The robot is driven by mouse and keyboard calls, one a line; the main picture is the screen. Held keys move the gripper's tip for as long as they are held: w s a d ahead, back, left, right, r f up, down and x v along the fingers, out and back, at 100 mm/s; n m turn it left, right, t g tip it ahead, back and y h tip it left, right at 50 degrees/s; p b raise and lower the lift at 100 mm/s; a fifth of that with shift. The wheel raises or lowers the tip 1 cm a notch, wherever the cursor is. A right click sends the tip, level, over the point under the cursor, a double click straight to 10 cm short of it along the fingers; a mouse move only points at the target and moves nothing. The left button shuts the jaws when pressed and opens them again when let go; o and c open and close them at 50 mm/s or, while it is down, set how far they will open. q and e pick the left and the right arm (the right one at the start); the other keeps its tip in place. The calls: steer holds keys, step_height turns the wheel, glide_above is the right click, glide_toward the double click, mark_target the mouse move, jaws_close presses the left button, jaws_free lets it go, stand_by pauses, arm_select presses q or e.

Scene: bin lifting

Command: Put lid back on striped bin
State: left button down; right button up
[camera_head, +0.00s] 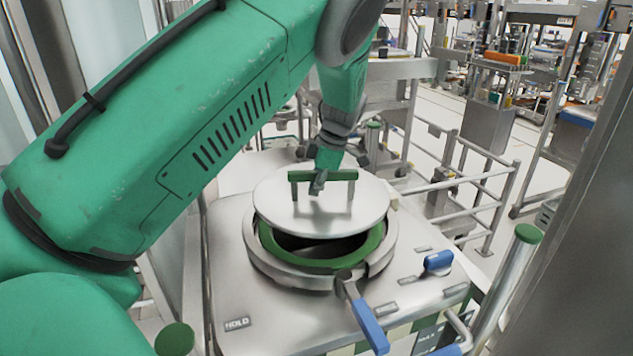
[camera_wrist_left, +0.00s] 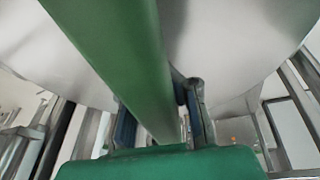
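The lid (camera_head: 275,205) is a round metal disc with a green bar handle (camera_head: 345,175) on two posts. My left gripper (camera_head: 318,186) is shut on the middle of that handle and holds the lid above the bin. In the left wrist view the green handle (camera_wrist_left: 115,45) runs between the two fingers of the left gripper (camera_wrist_left: 160,125). The bin (camera_head: 265,325) has a metal top, with green and pale stripes low on its front. Its round opening, with a green ring (camera_head: 310,265), shows dark below the lid's near edge; the lid hides its far part. My right gripper is not in view.
A blue-handled clamp lever (camera_head: 368,325) sticks out from the near side of the opening's collar. A blue knob (camera_head: 438,261) stands on the bin's top at right. Metal rails (camera_head: 470,205) and a grey post (camera_head: 585,220) are at right.

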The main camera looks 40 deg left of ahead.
mark_target(313, 198)
arm_select(q)
steer(key=shift+b+x, duration=0.3)
steer(key=shift+x, duration=0.85)
steer(key=shift+w+f, duration=0.25)
steer(key=shift+f, duration=0.3)
step_height(313, 198, down, 3)
steer(key=b, duration=0.2)
steer(key=shift+d+r+b, duration=0.2)
steer(key=shift+b, duration=0.2)
steer(key=shift+f+b, duration=0.45)
steer(key=shift+f, duration=0.1)
steer(key=shift+a+f, duration=0.15)
steer(key=shift+f, duration=0.3)
steer(key=shift+f, duration=0.3)
